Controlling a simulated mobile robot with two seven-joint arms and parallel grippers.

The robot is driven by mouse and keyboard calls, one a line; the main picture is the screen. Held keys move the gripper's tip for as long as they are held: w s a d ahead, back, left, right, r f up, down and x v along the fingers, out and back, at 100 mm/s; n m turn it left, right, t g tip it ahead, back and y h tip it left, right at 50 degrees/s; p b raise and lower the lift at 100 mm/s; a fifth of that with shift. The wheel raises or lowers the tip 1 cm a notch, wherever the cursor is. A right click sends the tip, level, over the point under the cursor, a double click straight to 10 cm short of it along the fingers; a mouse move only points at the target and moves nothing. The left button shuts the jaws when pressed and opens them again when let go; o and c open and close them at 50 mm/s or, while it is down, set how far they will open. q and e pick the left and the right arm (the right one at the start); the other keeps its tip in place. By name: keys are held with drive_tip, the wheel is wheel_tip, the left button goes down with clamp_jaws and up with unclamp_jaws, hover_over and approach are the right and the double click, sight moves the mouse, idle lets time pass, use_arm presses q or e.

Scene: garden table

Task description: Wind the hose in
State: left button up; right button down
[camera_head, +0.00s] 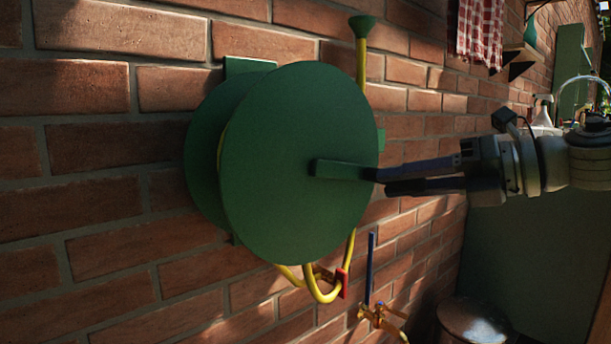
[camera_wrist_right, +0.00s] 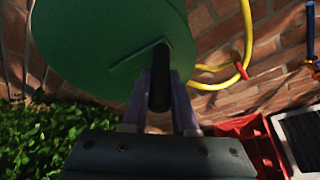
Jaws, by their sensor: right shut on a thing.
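The green hose reel (camera_head: 285,130) is mounted on the brick wall, with its round front disc facing me. Its crank (camera_head: 335,169) sticks out from the disc toward the right. In the right wrist view the disc (camera_wrist_right: 105,45) fills the upper left, and a dark crank handle (camera_wrist_right: 160,85) stands between the fingers. My right gripper (camera_head: 380,181) comes from the right and is shut on the crank handle. The yellow hose (camera_head: 318,292) loops below the reel, with a red clip (camera_head: 343,281) on it. My left gripper is not in view.
A brass tap (camera_head: 381,315) with a blue upright piece sits on the wall at lower right. A dark round lid (camera_head: 470,322) shows below. A checked cloth (camera_head: 482,32) hangs at upper right. In the wrist view are a hedge (camera_wrist_right: 50,135) and a red crate (camera_wrist_right: 240,128).

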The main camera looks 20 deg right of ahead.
drive_tip(key=shift+r+n, duration=0.3)
drive_tip(key=shift+r, duration=0.25)
drive_tip(key=shift+d+r+p, duration=0.1)
drive_tip(key=shift+r+p, duration=0.25)
drive_tip(key=shift+p, duration=0.4)
drive_tip(key=shift+r, duration=0.1)
drive_tip(key=c, duration=0.7)
unclamp_jaws()
